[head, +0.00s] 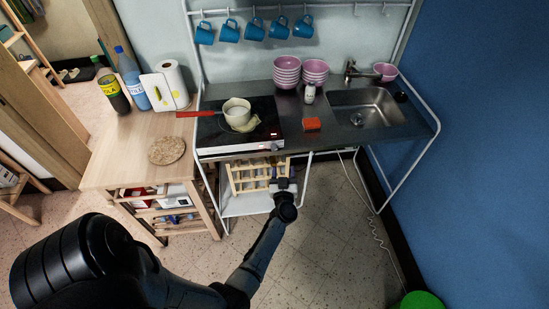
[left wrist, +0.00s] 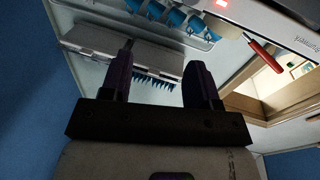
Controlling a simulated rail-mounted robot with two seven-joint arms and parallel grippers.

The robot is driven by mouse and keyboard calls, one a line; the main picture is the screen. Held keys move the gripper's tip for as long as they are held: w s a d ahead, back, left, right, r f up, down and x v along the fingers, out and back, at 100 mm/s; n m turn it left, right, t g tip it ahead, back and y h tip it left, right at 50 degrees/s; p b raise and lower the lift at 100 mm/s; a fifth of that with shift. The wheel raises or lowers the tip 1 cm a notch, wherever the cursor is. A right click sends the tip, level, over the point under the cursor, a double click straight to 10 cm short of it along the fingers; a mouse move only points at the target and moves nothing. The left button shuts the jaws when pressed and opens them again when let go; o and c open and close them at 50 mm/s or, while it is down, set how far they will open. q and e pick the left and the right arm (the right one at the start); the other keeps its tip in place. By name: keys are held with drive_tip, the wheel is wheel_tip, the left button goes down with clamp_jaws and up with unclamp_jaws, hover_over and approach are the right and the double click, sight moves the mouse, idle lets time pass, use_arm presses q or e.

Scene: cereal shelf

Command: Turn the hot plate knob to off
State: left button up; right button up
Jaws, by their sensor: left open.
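The hot plate (head: 207,132) is a black slab on the counter with a pale front panel. Its knob (head: 274,147) appears as a small spot near the right end of that panel; its setting is too small to read. My left gripper (head: 284,184) is open, below and in front of the counter edge, near the knob's side and apart from it. In the left wrist view, my left gripper (left wrist: 163,82) shows both fingers spread with nothing held between them. The panel there has a lit red light (left wrist: 222,3); I cannot make out the knob. My right gripper is not in view.
A red sponge (head: 312,124) and pink bowls (head: 287,71) are to the right, before the sink (head: 366,116). A wooden rack (head: 249,178) stands under the counter.

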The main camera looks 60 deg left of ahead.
sight(275, 150)
use_arm(q)
drive_tip(key=w+a+f+g+b, duration=0.1)
drive_tip(key=a+b, duration=0.1)
drive_tip(key=a, duration=0.2)
drive_tip(key=w+a+f+n+g+b, duration=0.1)
drive_tip(key=a+b, duration=0.2)
drive_tip(key=a, duration=0.1)
drive_tip(key=w+a+f+n+g+y+b, duration=0.1)
drive_tip(key=a+b, duration=0.1)
drive_tip(key=a, duration=0.2)
drive_tip(key=shift+w+a+f+b, duration=0.1)
drive_tip(key=shift+w+f+b, duration=0.1)
drive_tip(key=shift+w+b, duration=0.15)
drive_tip(key=shift+w+a+r, duration=0.15)
drive_tip(key=shift+w+a, duration=0.2)
drive_tip(key=shift+a, duration=0.3)
drive_tip(key=c, duration=0.9)
